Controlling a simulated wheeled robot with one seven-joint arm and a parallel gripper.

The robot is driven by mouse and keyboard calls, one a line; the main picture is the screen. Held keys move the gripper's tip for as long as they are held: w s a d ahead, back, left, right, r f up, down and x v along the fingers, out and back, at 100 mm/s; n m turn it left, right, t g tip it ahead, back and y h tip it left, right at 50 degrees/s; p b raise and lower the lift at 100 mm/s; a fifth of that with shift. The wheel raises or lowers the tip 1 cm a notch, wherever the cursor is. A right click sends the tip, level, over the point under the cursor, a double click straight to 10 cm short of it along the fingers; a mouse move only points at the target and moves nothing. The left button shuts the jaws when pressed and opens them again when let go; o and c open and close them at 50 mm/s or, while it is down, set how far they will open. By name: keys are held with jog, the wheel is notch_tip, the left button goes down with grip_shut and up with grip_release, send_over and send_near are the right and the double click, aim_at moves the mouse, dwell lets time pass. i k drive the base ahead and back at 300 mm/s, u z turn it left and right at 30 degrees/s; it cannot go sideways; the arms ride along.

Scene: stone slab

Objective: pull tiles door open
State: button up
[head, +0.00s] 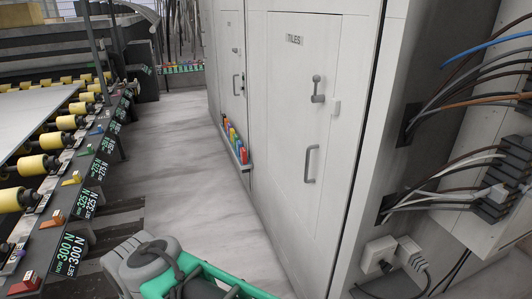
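The tiles door (290,110) is a pale grey cabinet door with a small "TILES" label (294,40) near its top. It looks closed, flush with the cabinet front. A vertical bar handle (311,164) is on its right side, and a grey lever latch (318,89) is above that, pointing up. A small light block (336,107) sits at the frame beside the latch. Part of my arm, grey and green, shows at the bottom edge, left of and below the door. My gripper's fingers are not in view, and nothing visible touches the handle.
A second cabinet door (232,60) stands farther back. A small rack of coloured items (235,142) juts out low on the cabinet front. A roller conveyor (50,140) runs along the left. Loose cables (465,100) hang at the right. Pale floor (185,140) lies clear between.

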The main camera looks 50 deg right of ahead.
aim_at(301, 47)
jog(key=z, duration=0.2)
jog(key=i, duration=0.9)
jog(key=z, duration=0.85)
jog(key=i, duration=0.35)
jog(key=z, duration=0.3)
